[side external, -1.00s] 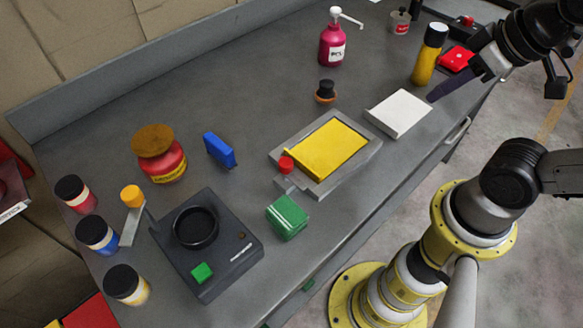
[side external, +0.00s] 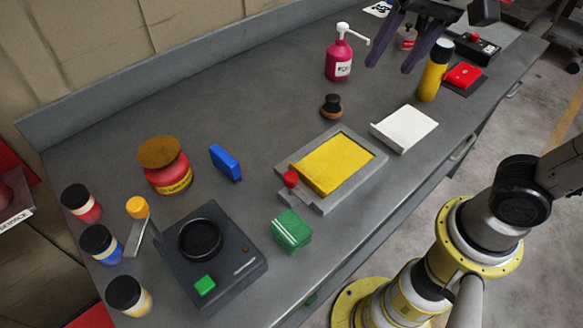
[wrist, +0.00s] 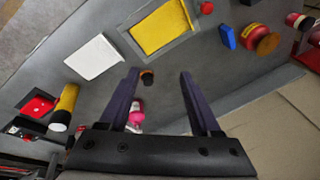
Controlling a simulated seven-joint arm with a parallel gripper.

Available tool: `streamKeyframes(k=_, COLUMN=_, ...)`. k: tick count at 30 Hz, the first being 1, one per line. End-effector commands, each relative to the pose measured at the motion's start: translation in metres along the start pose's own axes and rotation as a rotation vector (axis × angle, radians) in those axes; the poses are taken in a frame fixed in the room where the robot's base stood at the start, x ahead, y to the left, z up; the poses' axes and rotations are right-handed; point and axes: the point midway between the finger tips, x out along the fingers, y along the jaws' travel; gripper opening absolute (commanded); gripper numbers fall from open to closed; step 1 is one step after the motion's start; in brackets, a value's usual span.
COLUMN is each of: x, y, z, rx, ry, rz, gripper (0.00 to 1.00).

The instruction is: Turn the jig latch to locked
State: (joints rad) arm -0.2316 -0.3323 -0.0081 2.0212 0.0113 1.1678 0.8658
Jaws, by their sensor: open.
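A grey jig (side external: 318,207) lies on the bench with a yellow plate (side external: 340,162) in it. A small red knob (side external: 291,178), which looks like the latch handle, sits at the jig's left corner beside the plate. In the wrist view the yellow plate (wrist: 160,27) and red knob (wrist: 206,8) show at the top edge. I cannot tell the latch's exact angle. My gripper (side external: 394,62) is open and empty, above the back right of the bench near the pink pump bottle (side external: 339,60), well apart from the jig. Its two dark fingers (wrist: 159,73) point toward the bench in the wrist view.
A white tray (side external: 405,128) and a yellow bottle (side external: 433,75) stand right of the jig. A green box (side external: 291,231), blue block (side external: 225,162) and black-knobbed stamp (side external: 332,106) stand around it. Jars and a black device (side external: 235,275) fill the left.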

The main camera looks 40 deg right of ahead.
Motion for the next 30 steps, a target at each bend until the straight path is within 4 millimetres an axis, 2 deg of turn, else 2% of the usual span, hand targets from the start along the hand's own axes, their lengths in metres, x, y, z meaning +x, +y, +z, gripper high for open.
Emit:
streamKeyframes(k=1, x=0.006, y=-0.022, z=-0.001, rx=0.005, ry=-0.034, rz=0.020, gripper=0.64)
streamKeyframes(k=6, x=0.032, y=-0.086, z=0.011, rx=0.002, ry=-0.118, rz=0.089, gripper=0.64)
streamKeyframes(k=9, x=0.050, y=-0.114, z=0.025, rx=-0.051, ry=-0.153, rz=0.124, gripper=0.64)
streamKeyframes(k=12, x=0.068, y=-0.132, z=0.040, rx=-0.108, ry=-0.179, rz=0.153, gripper=0.64)
streamKeyframes(k=16, x=0.083, y=-0.138, z=0.057, rx=-0.153, ry=-0.202, rz=0.185, gripper=0.64)
streamKeyframes(k=20, x=0.089, y=-0.138, z=0.061, rx=-0.164, ry=-0.204, rz=0.186, gripper=0.64)
streamKeyframes(k=23, x=0.101, y=-0.135, z=0.063, rx=-0.163, ry=-0.205, rz=0.189, gripper=0.64)
streamKeyframes(k=30, x=0.145, y=-0.125, z=0.072, rx=-0.163, ry=-0.205, rz=0.190, gripper=0.64)
